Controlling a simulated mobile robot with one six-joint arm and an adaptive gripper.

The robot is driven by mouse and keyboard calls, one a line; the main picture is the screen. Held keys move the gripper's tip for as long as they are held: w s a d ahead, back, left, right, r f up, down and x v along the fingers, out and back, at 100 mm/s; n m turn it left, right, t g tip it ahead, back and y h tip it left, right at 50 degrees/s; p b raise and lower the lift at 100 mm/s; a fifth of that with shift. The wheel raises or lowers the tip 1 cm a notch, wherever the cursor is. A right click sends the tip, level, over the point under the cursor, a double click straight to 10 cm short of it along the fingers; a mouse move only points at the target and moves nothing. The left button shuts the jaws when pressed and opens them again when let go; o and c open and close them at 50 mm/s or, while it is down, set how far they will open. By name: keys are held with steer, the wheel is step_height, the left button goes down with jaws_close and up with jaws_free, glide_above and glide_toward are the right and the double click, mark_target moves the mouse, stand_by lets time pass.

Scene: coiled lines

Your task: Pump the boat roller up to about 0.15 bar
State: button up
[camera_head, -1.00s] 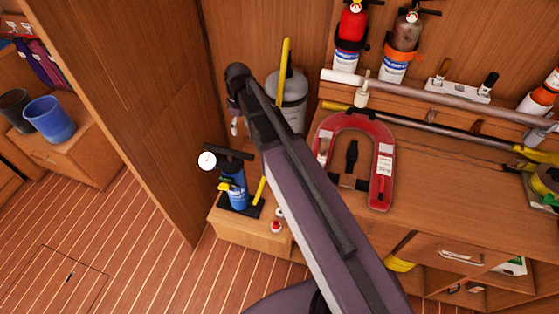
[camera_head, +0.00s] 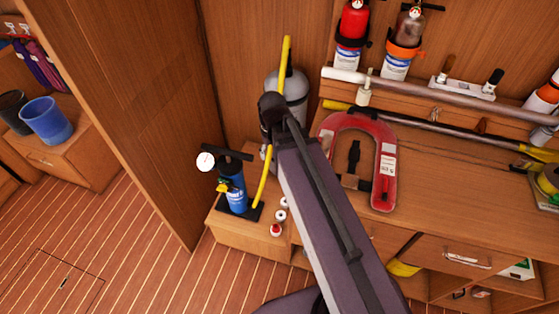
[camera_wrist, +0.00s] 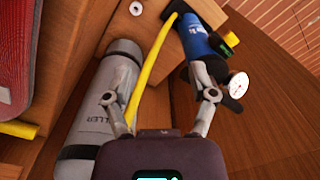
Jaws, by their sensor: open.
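The blue pump (camera_head: 232,190) stands on a low wooden locker, with a black T-handle (camera_head: 228,152) and a round white gauge (camera_head: 206,161); the gauge reading is too small to tell. The grey boat roller (camera_head: 290,92) stands upright behind my arm, which hides part of it. A yellow hose (camera_head: 263,180) rises from the pump's base. In the wrist view, the roller (camera_wrist: 112,85) is by the left finger and the pump (camera_wrist: 202,42) by the right finger. The hose (camera_wrist: 155,62) shows between the fingers. My gripper (camera_wrist: 163,98) is open and empty.
Small white and red caps (camera_head: 276,229) lie on the locker beside the pump. A red horseshoe buoy (camera_head: 384,165) lies on the workbench to the right. A tall wooden panel (camera_head: 130,110) stands left of the pump. The plank floor (camera_head: 130,260) is clear.

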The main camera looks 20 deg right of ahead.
steer(key=shift+s+d+f+m+b, duration=0.2)
steer(key=shift+s+d+m, duration=0.2)
steer(key=shift+s, duration=0.25)
steer(key=shift+s+d+f+m+b, duration=0.1)
steer(key=shift+s+d+f+m, duration=0.2)
steer(key=shift+s, duration=0.35)
steer(key=shift+r, duration=0.1)
stand_by(2.3)
